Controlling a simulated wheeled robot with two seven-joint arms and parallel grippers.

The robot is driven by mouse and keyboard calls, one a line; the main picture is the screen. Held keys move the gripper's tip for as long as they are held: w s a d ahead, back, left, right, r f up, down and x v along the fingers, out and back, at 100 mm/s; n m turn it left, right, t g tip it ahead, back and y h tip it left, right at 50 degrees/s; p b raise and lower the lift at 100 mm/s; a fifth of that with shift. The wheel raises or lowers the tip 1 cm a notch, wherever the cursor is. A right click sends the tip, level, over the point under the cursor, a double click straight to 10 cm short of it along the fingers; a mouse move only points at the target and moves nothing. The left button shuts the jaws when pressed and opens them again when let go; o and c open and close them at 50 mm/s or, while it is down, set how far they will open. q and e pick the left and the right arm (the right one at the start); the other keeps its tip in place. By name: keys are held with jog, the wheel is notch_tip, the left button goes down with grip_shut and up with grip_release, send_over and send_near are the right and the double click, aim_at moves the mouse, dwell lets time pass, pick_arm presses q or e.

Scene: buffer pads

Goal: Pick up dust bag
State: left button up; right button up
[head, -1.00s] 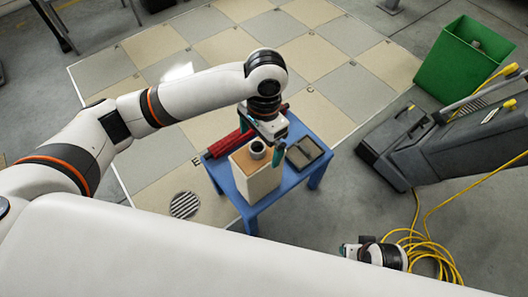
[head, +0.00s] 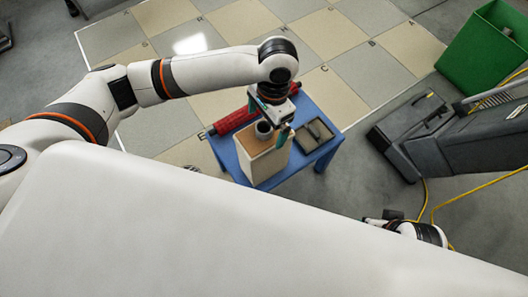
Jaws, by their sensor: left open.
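The dust bag (head: 262,166) is a pale, box-shaped bag with a tan top and a dark round collar (head: 264,130). It stands upright on a small blue table (head: 226,153). My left gripper (head: 271,121) is open just above the bag top, with its teal fingers on either side of the collar. I cannot tell whether they touch it. My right gripper (head: 374,221) shows only in part at the lower right, past my white body, and its jaws are not clear.
A red roll (head: 236,121) lies behind the bag on the table. A dark tray (head: 315,134) lies to its right. A grey machine (head: 445,140) with a yellow cable and a green bin (head: 475,55) stand farther right. Checkered floor tiles (head: 330,90) lie behind.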

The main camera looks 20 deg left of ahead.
aim_at(264, 151)
pick_arm(q)
notch_tip(264, 151, down, 2)
jog(key=shift+s+a+f+b, duration=0.1)
jog(key=shift+b, duration=0.4)
jog(key=shift+s+a+f+b, duration=0.15)
jog(key=shift+f+b, duration=0.35)
jog(key=shift+f, duration=0.85)
pick_arm(e)
jog(key=shift+s+r, duration=0.15)
jog(key=shift+s, duration=0.2)
